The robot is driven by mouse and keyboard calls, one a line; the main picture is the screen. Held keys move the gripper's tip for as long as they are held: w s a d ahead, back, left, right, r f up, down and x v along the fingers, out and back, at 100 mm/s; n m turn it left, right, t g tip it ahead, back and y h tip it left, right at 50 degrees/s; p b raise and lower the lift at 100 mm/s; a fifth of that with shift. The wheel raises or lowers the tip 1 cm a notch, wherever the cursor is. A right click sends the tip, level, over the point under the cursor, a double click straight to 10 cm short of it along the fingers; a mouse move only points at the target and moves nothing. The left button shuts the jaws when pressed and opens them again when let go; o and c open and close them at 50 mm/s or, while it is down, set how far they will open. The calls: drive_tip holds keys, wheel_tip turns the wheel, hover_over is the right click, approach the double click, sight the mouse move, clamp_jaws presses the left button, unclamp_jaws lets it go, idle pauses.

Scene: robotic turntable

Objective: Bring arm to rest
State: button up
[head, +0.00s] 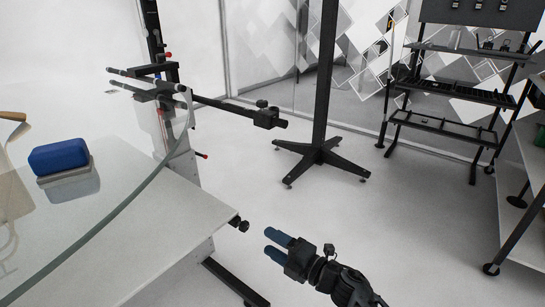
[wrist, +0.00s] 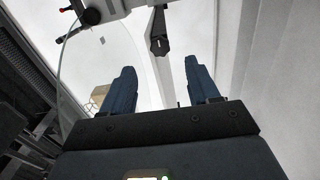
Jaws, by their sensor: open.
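My gripper (head: 273,245) is at the lower middle of the head view, over open floor to the right of the table's corner. Its two blue fingers point to the left and are apart, with nothing between them. In the wrist view the gripper (wrist: 162,88) also shows both fingers apart and empty. My dark arm comes in from the bottom edge of the head view.
A white table (head: 165,250) with a round glass disc (head: 130,195) over it stands at the left. A black stand (head: 318,155) is at the back, shelves (head: 460,90) at the right. Open floor lies between.

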drive_tip(key=s+a+m+t+h, duration=0.25)
drive_tip(key=s+m+t, duration=0.35)
drive_tip(key=s+m, duration=0.85)
drive_tip(key=s+d+r+m+h, duration=0.2)
drive_tip(key=s+d+m+h, duration=0.4)
drive_tip(key=s, duration=0.7)
drive_tip(key=s+d+r+m+h, duration=0.2)
drive_tip(key=s+d+m+h, duration=0.2)
drive_tip(key=s+d, duration=0.65)
drive_tip(key=s+d+r+m+g+h, duration=0.1)
drive_tip(key=s+d+r+m, duration=0.15)
drive_tip(key=s+r, duration=0.35)
drive_tip(key=s+d+r+m+g+h, duration=0.1)
drive_tip(key=s+d+r, duration=0.3)
drive_tip(key=s, duration=0.4)
wheel_tip(320, 180, up, 13)
drive_tip(key=p, duration=1.2)
drive_tip(key=shift+f+p, duration=0.15)
drive_tip(key=shift+p, duration=0.15)
drive_tip(key=shift+w+d, duration=0.1)
